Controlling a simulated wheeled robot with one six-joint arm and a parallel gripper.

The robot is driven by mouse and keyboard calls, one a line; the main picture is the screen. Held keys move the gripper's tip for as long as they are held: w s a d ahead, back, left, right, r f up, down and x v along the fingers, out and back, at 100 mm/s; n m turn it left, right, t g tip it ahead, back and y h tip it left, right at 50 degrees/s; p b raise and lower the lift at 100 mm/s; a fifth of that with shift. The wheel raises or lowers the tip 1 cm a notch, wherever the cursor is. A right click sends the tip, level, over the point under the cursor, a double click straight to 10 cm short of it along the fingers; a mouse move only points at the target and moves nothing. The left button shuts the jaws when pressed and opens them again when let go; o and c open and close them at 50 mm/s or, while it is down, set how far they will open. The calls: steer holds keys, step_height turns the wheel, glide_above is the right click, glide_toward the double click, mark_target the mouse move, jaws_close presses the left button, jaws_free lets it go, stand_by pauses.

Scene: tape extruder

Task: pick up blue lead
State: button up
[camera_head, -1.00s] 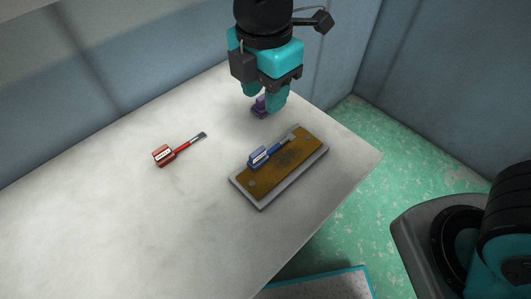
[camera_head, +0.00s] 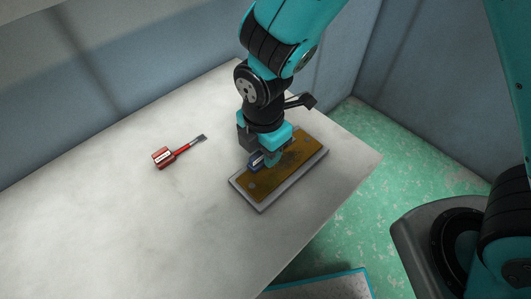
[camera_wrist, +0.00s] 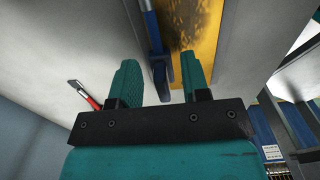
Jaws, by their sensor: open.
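The blue lead (camera_head: 255,161) lies on the brown-topped board (camera_head: 252,184). In the wrist view the blue lead (camera_wrist: 154,35) runs down into the gap between the two teal fingers of my gripper (camera_wrist: 158,65). The fingers stand apart, one on each side of it. I cannot tell whether either finger touches it.
A red lead (camera_head: 178,151) lies on the pale table (camera_head: 120,215) to the left, and its red part (camera_wrist: 87,98) shows in the wrist view. The table's right edge is close to the board. The table's left part is clear.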

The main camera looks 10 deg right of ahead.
jaws_close()
stand_by(0.3)
